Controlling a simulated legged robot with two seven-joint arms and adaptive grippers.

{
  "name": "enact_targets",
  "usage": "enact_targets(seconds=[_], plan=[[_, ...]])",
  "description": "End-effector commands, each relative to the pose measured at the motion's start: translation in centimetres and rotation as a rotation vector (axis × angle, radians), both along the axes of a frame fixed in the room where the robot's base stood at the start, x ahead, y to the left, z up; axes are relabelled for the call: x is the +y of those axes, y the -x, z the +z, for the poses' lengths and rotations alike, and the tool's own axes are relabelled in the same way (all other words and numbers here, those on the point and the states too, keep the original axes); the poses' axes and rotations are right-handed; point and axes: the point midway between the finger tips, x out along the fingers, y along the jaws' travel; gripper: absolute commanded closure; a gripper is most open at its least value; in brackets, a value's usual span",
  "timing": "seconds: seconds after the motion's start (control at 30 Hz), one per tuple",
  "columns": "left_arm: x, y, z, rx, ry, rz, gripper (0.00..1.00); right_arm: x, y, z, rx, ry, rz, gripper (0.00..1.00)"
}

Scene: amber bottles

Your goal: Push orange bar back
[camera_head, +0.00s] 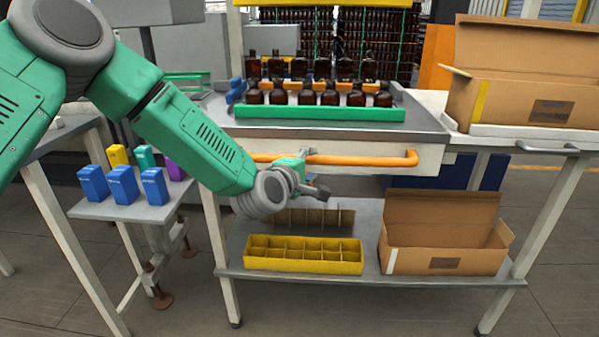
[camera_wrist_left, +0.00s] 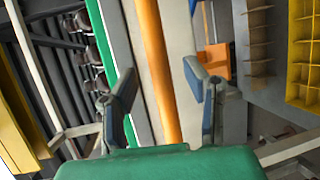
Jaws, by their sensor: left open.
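The orange bar (camera_head: 365,159) runs along the front of the metal table, below its top, with a bent end at the right. My left gripper (camera_head: 312,176) is at the bar's left part, in front of it and slightly below. In the left wrist view the gripper (camera_wrist_left: 160,82) is open and empty. The orange bar (camera_wrist_left: 155,60) crosses that view lengthwise and lines up with the gap between the two fingers. I cannot tell whether a finger touches the bar. The arm hides part of the bar's left side. My right gripper is not in view.
Amber bottles (camera_head: 305,98) stand in rows behind a green rail (camera_head: 320,113) on the table. A yellow divided crate (camera_head: 303,267) and an open cardboard box (camera_head: 440,255) sit on the lower shelf. Another box (camera_head: 530,75) stands at right.

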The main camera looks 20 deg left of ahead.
Motion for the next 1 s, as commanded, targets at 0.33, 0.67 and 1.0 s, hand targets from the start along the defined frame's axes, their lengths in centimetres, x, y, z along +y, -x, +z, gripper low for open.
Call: enact_targets(seconds=[0.33,0.67,1.0], plan=[[0.8,6.0,1.0,0.002,0.002,0.000,0.59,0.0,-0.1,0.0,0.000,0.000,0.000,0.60],[0.9,6.8,1.1,0.002,0.001,0.001,0.59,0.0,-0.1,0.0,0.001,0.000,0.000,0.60],[0.7,7.1,0.3,0.018,-0.020,-0.010,0.59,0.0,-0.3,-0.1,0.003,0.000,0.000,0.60]])
